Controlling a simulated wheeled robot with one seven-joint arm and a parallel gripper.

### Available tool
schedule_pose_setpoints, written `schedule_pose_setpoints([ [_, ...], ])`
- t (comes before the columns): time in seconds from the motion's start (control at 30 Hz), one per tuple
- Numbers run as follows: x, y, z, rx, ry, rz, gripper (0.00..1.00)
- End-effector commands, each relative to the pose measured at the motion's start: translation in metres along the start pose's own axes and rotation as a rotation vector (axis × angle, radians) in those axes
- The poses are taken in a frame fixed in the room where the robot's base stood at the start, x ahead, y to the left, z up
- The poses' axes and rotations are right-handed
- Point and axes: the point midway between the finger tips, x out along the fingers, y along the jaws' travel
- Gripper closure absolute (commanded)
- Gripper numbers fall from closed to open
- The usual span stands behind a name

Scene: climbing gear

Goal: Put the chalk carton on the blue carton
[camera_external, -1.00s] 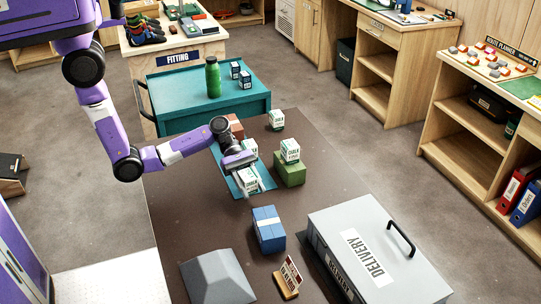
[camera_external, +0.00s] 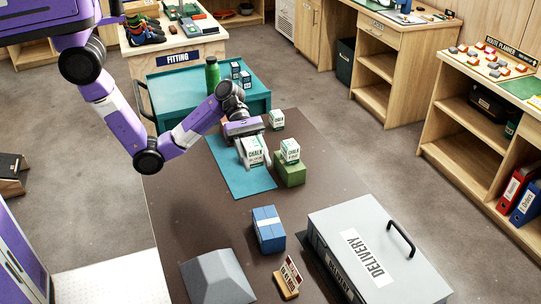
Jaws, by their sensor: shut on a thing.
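The white and green chalk carton (camera_external: 252,153) is held between the fingers of my gripper (camera_external: 254,148). It appears upright and raised above the teal mat (camera_external: 254,184). The blue carton (camera_external: 269,230), with a pale band around it, stands on the brown table nearer the camera, apart from my gripper. Another chalk carton (camera_external: 290,150) sits on a green box (camera_external: 291,174) just right of my gripper. One more white carton (camera_external: 277,119) stands farther back. My gripper and arm hide what stands behind them.
The grey delivery case (camera_external: 375,245) is right of the blue carton. A grey wedge-shaped block (camera_external: 217,277) and a small sign (camera_external: 289,277) stand near the front. The brown table (camera_external: 190,215) is clear left of the blue carton.

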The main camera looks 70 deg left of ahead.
Motion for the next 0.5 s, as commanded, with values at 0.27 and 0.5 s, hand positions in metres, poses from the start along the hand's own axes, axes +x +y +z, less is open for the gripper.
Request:
schedule_pose_setpoints([
  [0.27,0.071,-0.003,0.068,0.016,-0.03,-0.044,1.0],
  [0.5,0.082,0.011,0.065,-0.019,-0.058,0.018,1.0],
])
